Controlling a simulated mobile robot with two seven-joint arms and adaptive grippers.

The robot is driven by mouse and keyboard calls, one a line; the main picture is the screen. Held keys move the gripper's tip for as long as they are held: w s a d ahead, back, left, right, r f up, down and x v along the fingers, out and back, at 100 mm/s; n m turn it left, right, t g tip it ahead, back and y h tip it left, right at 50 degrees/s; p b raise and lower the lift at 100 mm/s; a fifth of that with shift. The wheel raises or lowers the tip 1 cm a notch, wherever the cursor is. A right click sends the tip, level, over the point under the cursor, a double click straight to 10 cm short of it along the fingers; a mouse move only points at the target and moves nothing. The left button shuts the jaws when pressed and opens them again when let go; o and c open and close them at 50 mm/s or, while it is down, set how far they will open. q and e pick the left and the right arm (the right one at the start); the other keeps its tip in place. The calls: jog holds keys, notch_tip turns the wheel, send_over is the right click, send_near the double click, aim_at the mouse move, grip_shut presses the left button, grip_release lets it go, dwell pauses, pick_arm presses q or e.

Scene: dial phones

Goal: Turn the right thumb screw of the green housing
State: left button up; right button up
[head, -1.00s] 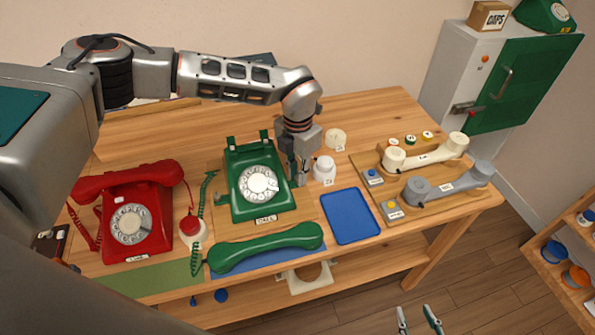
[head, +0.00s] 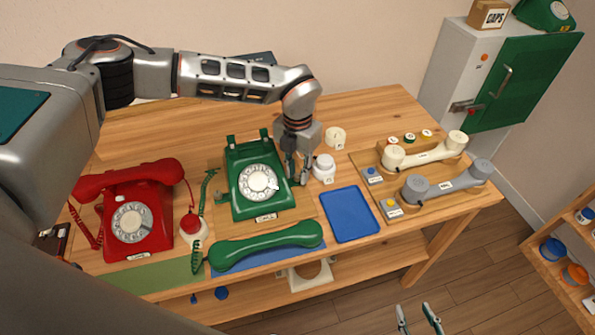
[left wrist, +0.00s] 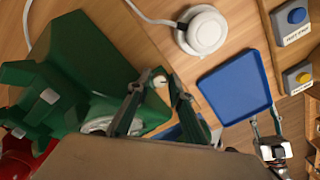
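The green housing (head: 246,165) of the dial phone stands mid-table, its dial (head: 258,182) facing up and forward; it also shows in the left wrist view (left wrist: 95,55). My left gripper (head: 298,181) is low at the housing's right side. In the left wrist view its fingers (left wrist: 158,88) are apart, one on each side of a small pale screw end (left wrist: 160,79) on the housing's side. I cannot tell whether they touch it. In the head view the gripper hides the screw. My right gripper (head: 419,318) is open and empty at the bottom edge, away from the table.
The green handset (head: 266,245) lies before the housing, and a red phone (head: 135,215) stands left. Handsets rest on a wooden board (head: 440,205) at right.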

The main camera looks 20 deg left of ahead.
aim_at(298, 175)
pick_arm(q)
jog(key=shift+o, duration=0.3)
pick_arm(e)
jog(key=shift+r, duration=0.1)
jog(key=shift+d, duration=0.1)
pick_arm(q)
jog(key=shift+r, duration=4.1)
pick_arm(e)
jog(key=shift+w, duration=0.1)
